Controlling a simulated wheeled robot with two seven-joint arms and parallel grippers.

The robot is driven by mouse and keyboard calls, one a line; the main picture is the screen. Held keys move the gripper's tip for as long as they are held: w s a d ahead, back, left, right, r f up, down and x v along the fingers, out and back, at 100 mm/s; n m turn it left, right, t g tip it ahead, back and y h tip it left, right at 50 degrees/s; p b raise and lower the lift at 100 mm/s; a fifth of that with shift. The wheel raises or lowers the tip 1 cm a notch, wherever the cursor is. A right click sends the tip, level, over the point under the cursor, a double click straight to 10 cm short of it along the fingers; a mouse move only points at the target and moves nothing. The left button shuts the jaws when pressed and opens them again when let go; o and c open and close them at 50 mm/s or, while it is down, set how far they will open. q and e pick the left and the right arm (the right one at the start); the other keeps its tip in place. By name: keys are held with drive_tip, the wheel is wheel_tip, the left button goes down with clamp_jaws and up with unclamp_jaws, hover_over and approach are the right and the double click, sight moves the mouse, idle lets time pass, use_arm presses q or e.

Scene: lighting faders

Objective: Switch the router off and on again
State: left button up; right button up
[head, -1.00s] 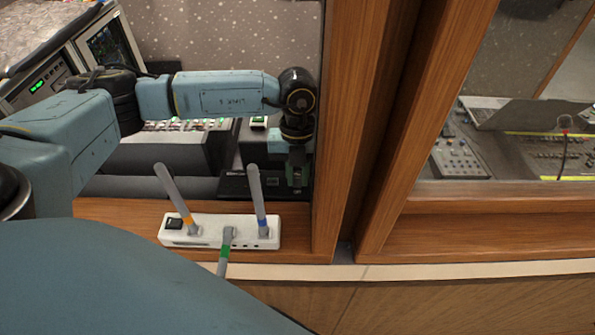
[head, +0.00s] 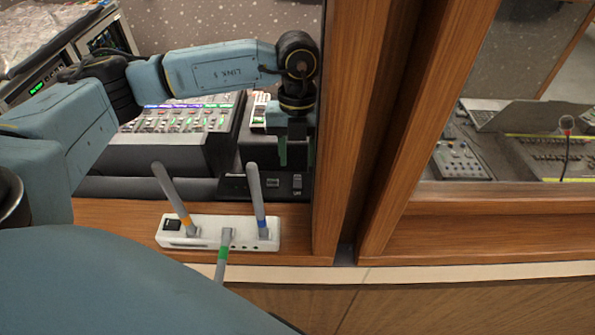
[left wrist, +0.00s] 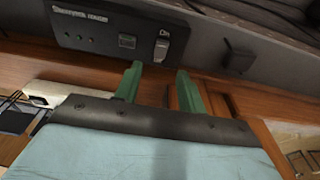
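The white router (head: 205,232) sits on the wooden ledge, with two grey antennas and a green-banded grey cable or stalk at its front. A small black switch (head: 172,225) is at its left end; its position is too small to read. Part of a white body, probably the router, shows in the left wrist view (left wrist: 62,96). My left gripper (head: 297,152) is behind and above the router's right end, apart from it. In the left wrist view its green fingers (left wrist: 158,84) are spread with nothing between them. My right gripper is not in view.
A black panel (head: 262,186) with a grey rocker switch (head: 297,182) lies behind the router, below my gripper; the wrist view shows "On" beside that switch (left wrist: 160,50). A mixing desk (head: 180,150) stands behind. A wooden post (head: 345,130) rises close on the right.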

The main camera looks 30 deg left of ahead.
use_arm(q)
wheel_tip(320, 180, up, 8)
drive_tip(key=b, duration=0.1)
drive_tip(key=shift+w+a+f, duration=0.2)
drive_tip(key=shift+w+a, duration=0.05)
drive_tip(key=shift+w, duration=0.2)
